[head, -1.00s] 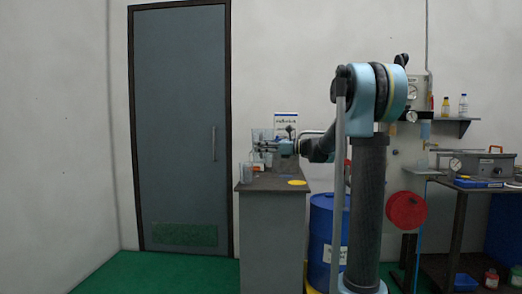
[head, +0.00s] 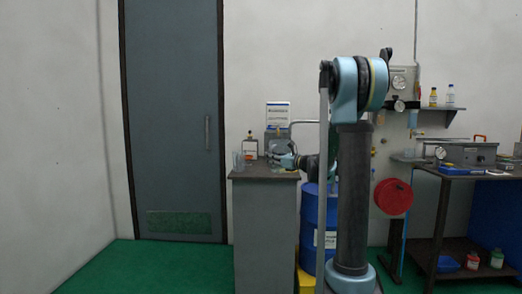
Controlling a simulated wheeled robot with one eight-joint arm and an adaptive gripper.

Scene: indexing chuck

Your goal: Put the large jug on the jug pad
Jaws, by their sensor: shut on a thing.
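My gripper (head: 275,156) is small in the head view, low over the dark top of the grey cabinet (head: 264,220). It is shut on a clear thing that appears to be the large jug. The jug's outline is too faint and small against the gripper and background to make out. I cannot tell whether its base touches the surface. The jug pad cannot be made out; my gripper and wrist cover the area where the yellow disc showed earlier.
A small clear vessel (head: 238,161) stands at the cabinet top's left edge. A dark-capped bottle (head: 250,148) is just behind it. A grey device (head: 278,139) with a white sign (head: 278,114) stands behind my gripper. A blue drum (head: 311,213) is right of the cabinet.

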